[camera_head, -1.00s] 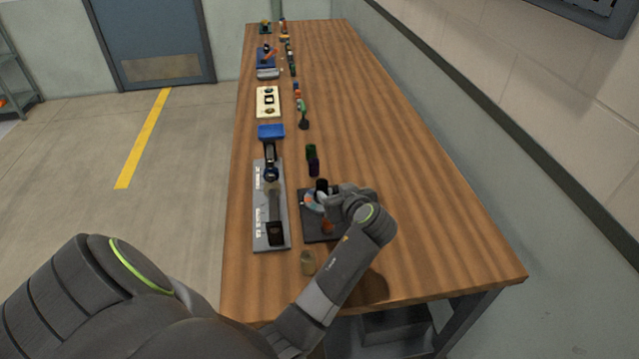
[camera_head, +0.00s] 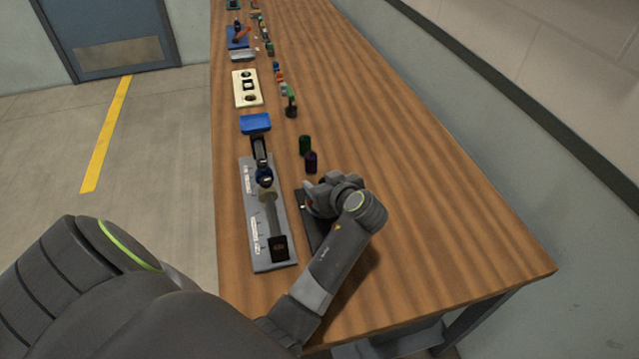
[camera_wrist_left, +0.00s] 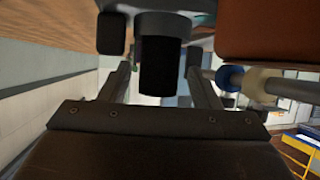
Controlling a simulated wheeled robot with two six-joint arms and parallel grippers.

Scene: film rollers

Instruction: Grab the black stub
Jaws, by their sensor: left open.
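The black stub (camera_wrist_left: 160,68) is a short dark cylinder in the left wrist view. It stands out from a dark base at the top of that picture. My left gripper (camera_wrist_left: 160,82) is open, with one finger on each side of the stub and a visible gap on both sides. In the head view my left gripper (camera_head: 314,197) is low over the dark base plate (camera_head: 310,222). There the gripper and arm hide the stub and most of the plate. My right gripper is not in view.
A grey fixture (camera_head: 247,205) stands left of the plate. A green cylinder (camera_head: 305,145) and a dark purple cylinder (camera_head: 311,162) stand behind it. A brown-orange block (camera_wrist_left: 272,32) is close to the gripper in the wrist view. The table's right side is clear.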

